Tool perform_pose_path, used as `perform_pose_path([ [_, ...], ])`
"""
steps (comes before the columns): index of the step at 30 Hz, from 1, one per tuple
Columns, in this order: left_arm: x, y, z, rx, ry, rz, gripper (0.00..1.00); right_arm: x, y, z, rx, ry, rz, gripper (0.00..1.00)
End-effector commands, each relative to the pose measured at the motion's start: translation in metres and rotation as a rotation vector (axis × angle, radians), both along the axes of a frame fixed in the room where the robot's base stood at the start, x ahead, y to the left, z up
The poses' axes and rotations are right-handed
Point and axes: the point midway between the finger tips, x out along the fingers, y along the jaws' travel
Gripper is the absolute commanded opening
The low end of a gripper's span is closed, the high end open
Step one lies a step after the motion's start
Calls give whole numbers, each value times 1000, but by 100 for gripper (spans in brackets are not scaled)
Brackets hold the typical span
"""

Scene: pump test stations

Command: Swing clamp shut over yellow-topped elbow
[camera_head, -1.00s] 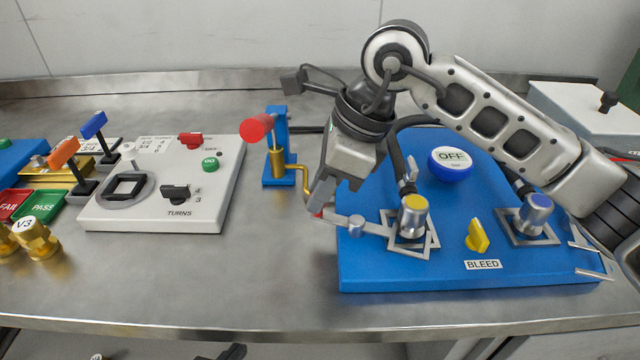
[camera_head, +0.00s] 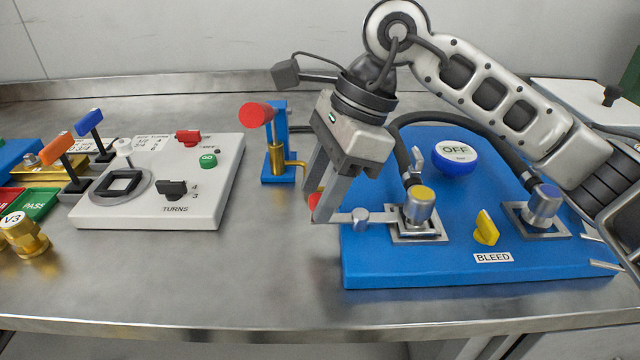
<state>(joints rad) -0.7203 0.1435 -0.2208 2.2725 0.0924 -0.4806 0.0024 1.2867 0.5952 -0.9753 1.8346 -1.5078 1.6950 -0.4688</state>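The yellow-topped elbow (camera_head: 420,206) stands upright at the left front of the blue panel (camera_head: 375,270), with a dark hose joined to it. A grey metal clamp (camera_head: 360,218) has a square frame around the elbow's foot. Its frame lines up with the square base, and its lever points left past the panel edge to a red tip (camera_head: 314,201). My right gripper (camera_head: 322,212) points down at this tip, its fingers around or against it. I cannot tell whether they press on it. My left gripper is not in view.
A blue-topped elbow (camera_head: 543,203), yellow BLEED knob (camera_head: 486,228) and blue OFF button (camera_head: 455,158) share the panel. A red-handled blue and brass device (camera_head: 276,150) stands close left of my gripper. A white TURNS box (camera_head: 215,200) is further left. The table front is clear.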

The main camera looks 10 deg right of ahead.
Motion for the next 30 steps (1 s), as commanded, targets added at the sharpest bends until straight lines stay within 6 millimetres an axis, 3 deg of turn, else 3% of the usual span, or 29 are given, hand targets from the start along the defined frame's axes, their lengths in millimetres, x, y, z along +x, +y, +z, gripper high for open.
perform_pose_path([
  [8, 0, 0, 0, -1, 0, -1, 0, 1, -4, 9, -1, -1, -3, 42],
  [24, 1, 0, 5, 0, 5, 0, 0, 5, -49, 119, 0, -2, -3, 42],
  [30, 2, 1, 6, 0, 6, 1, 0, 6, -58, 142, 0, -1, -2, 42],
])
